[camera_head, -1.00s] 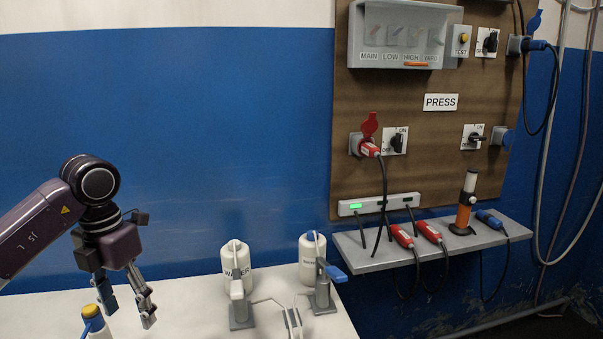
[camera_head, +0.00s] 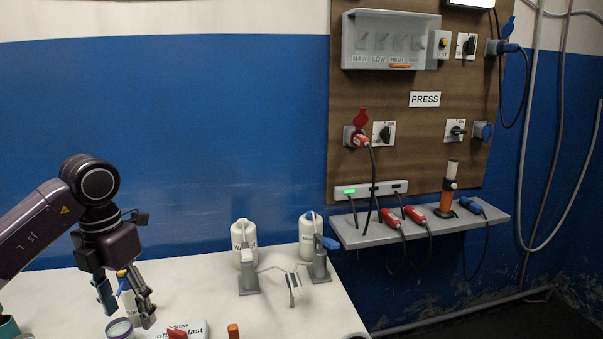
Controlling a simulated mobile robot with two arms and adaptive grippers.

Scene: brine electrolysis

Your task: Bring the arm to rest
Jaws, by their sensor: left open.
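My left gripper (camera_head: 126,300) hangs from the left arm, fingers pointing down over the left part of the white table (camera_head: 210,274). Its fingers are apart and nothing shows held between them. A white bottle with a yellow and blue top (camera_head: 127,297) stands behind the fingers and is partly hidden by them. A round purple-rimmed container (camera_head: 120,329) sits just below the fingertips in the picture; I cannot tell whether they touch it. My right gripper is not in view.
Two white bottles (camera_head: 243,236) (camera_head: 307,238) and grey stands (camera_head: 249,280) with a small holder (camera_head: 293,281) are at the table's back. A shelf (camera_head: 425,228) with plugs is right, below a brown panel (camera_head: 390,103).

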